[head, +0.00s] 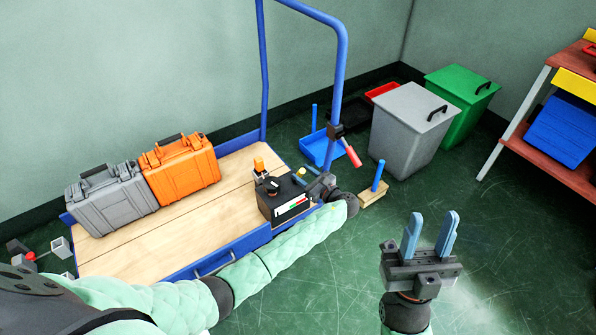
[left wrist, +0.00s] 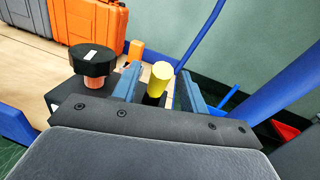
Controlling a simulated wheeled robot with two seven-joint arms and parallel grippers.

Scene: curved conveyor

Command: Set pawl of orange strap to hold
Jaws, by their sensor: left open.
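I cannot make out an orange strap or a named pawl in either view. A black box (head: 283,200) with a black knob (head: 272,186) stands at the right end of the cart deck. The knob, on an orange stem, also shows in the left wrist view (left wrist: 93,60). A yellow-capped post (left wrist: 160,78) stands between the fingers of my left gripper (left wrist: 159,88), which is open around it; contact cannot be told. In the head view my left gripper (head: 308,178) is at the box's right side, partly hidden. My right gripper (head: 431,232) is open and empty above the floor.
An orange case (head: 182,170) and a grey case (head: 112,200) stand on the wooden deck (head: 190,228). The blue cart handle (head: 340,75) rises behind. A red-handled lever (head: 353,155) is on its post. Grey (head: 408,130) and green (head: 461,100) bins stand behind.

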